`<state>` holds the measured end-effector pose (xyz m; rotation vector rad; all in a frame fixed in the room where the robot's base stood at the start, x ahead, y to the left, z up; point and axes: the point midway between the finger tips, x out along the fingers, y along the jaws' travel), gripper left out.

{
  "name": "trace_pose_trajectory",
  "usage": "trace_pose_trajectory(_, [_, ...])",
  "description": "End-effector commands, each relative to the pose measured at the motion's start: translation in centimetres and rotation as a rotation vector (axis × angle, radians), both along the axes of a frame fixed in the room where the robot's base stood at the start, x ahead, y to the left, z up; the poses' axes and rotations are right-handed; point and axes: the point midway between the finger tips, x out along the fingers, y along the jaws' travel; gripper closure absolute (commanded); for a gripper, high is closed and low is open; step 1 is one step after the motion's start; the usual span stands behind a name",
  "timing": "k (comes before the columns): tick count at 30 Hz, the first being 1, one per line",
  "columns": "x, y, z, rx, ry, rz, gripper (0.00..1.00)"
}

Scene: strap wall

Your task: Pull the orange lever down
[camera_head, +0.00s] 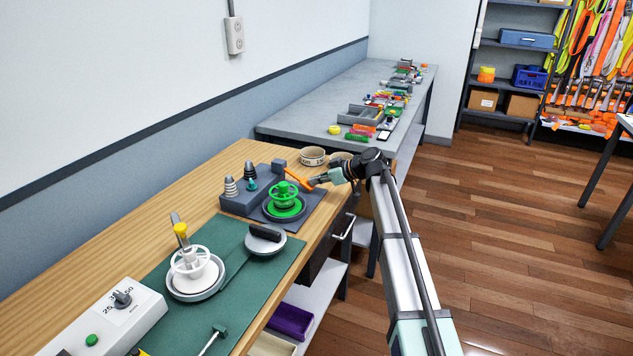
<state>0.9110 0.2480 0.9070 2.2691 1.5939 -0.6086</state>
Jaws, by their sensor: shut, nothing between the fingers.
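The orange lever (297,179) is a thin bar on the grey device at the back of the wooden bench. It slants down to the right from a small grey block (279,164). My gripper (313,182) reaches in from the right, with its fingertips at the lever's lower right end. It is shut with nothing held between the fingers. The fingertips are small in the picture, and I cannot tell whether they touch the lever. A green handwheel (284,194) stands just left of and below the lever.
Two ribbed cones (230,187) stand left of the lever. A tape roll (312,156) lies behind it. A white handwheel (190,262) and a control box (113,313) are nearer on the bench. A grey table (310,119) with small items stands behind. The floor right of my arm is clear.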

Motion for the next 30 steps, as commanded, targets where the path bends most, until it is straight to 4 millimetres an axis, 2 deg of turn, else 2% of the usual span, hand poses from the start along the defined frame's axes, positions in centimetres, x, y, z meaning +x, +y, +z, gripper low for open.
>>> trace_pose_trajectory(1, [-0.2, -0.1, -0.8, -0.013, 0.007, 0.003, 1.00])
trace_pose_trajectory(11, [-0.4, -0.3, -0.3, -0.011, 0.009, 0.006, 1.00])
trace_pose_trajectory(14, [-0.5, -0.6, 0.7, -0.009, 0.005, 0.005, 1.00])
trace_pose_trajectory(19, [-1.0, -1.7, 3.8, -0.003, -0.002, 0.004, 1.00])
trace_pose_trajectory(24, [-2.2, -5.2, 4.8, -0.002, -0.002, -0.001, 1.00])
trace_pose_trajectory(30, [-3.3, -8.4, 6.1, 0.000, -0.003, 0.002, 1.00])
